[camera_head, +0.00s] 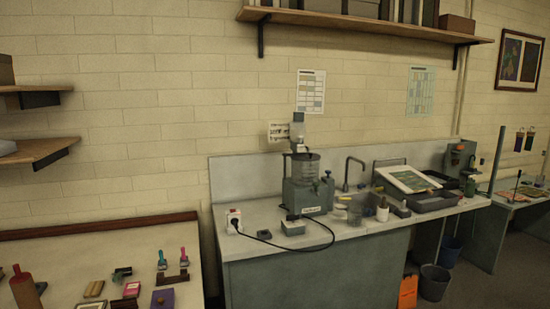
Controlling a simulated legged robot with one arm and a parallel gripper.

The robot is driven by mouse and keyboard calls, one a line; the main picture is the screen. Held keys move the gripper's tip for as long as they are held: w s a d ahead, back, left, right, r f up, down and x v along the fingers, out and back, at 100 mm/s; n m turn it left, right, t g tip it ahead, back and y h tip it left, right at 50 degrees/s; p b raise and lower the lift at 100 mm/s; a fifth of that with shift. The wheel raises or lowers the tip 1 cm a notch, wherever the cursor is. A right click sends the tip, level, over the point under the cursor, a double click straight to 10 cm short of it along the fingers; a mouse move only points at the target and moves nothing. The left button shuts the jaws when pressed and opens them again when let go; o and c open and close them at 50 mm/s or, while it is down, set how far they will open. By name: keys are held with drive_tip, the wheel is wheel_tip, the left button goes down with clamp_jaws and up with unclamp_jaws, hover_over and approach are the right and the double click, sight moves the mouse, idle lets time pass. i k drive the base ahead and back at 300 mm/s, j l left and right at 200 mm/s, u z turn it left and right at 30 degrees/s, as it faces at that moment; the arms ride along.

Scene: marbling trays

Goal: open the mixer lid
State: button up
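The mixer (307,193) stands on the grey counter near its left part. It has a grey-green body with a small pale label and a clear ribbed bowl (306,166) on top. A dark part with a pale, cup-like top (297,118) rises above the bowl, in front of the wall. At this size I cannot make out the lid's edge or whether it is open. My gripper is not in view.
A black cable runs from a white socket box (234,221) across the counter (270,262) past the mixer. Jars (354,216), a tap (353,172) and a tilted tray (408,179) stand to the right. A shelf (370,25) hangs above.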

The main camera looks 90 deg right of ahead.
sight(305, 156)
drive_tip(key=z, duration=3.4)
drive_tip(key=i+l, duration=0.2)
drive_tip(key=i, duration=0.2)
drive_tip(key=i+l, duration=0.2)
drive_tip(key=i, duration=0.15)
drive_tip(key=u, duration=0.05)
